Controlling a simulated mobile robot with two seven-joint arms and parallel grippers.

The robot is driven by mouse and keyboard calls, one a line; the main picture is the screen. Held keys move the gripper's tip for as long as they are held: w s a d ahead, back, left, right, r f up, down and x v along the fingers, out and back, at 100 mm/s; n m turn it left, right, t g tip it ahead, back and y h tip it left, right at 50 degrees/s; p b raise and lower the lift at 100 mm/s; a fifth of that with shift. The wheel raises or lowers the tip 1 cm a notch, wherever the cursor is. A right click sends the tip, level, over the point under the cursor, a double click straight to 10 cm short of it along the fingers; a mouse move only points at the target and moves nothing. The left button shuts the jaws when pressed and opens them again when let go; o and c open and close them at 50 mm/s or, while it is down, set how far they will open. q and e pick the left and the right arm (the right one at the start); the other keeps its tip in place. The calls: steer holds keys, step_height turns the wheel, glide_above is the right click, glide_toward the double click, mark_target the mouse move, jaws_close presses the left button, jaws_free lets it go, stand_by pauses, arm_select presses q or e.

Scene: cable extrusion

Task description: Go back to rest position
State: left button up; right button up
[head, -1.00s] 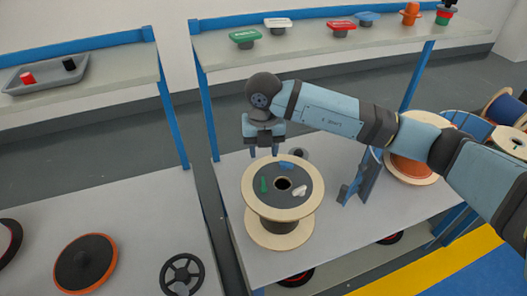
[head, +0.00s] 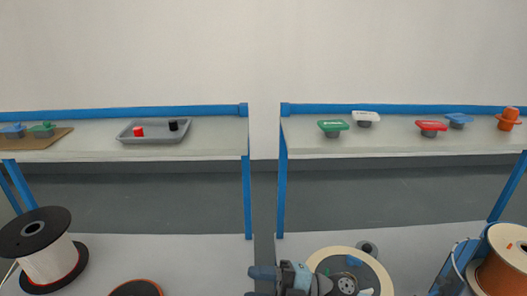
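My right gripper (head: 262,284) shows at the bottom edge of the head view, in front of the spool with the grey top. Its fingers point left with a gap between them, and nothing shows between them. The lower part of the gripper and the rest of my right arm are cut off by the frame edge. The spool (head: 333,254) has a pale wooden rim and small coloured pieces on its top; it is partly cut off below. My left gripper is not in view.
A black-flanged spool (head: 34,230) stands at the left, and an orange-wound spool (head: 505,255) at the right. Shelves behind hold a grey tray (head: 154,138), a green piece (head: 333,127), a red piece (head: 431,127) and an orange piece (head: 509,117). The middle of the left table (head: 180,260) is clear.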

steer(key=d+f+m+t+h, duration=1.25)
steer(key=m+t, duration=0.45)
steer(key=m, duration=0.6)
steer(key=s+d+f+m+g+h, duration=0.2)
steer(key=s+d+f+g, duration=0.15)
steer(key=s+f, duration=0.3)
steer(key=s+d+f+m+g+h, duration=0.2)
steer(key=s+d+f+m+g, duration=0.15)
steer(key=s+f, duration=0.3)
arm_select(q)
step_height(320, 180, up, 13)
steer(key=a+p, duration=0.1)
steer(key=p, duration=1.3)
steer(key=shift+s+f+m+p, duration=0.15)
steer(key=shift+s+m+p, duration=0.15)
steer(key=shift+p, duration=0.05)
arm_select(e)
step_height(320, 180, up, 12)
steer(key=d+n+t, duration=0.1)
steer(key=shift+w+r, duration=0.2)
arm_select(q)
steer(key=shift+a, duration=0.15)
arm_select(e)
steer(key=shift+d+n, duration=0.1)
steer(key=shift+n, duration=0.15)
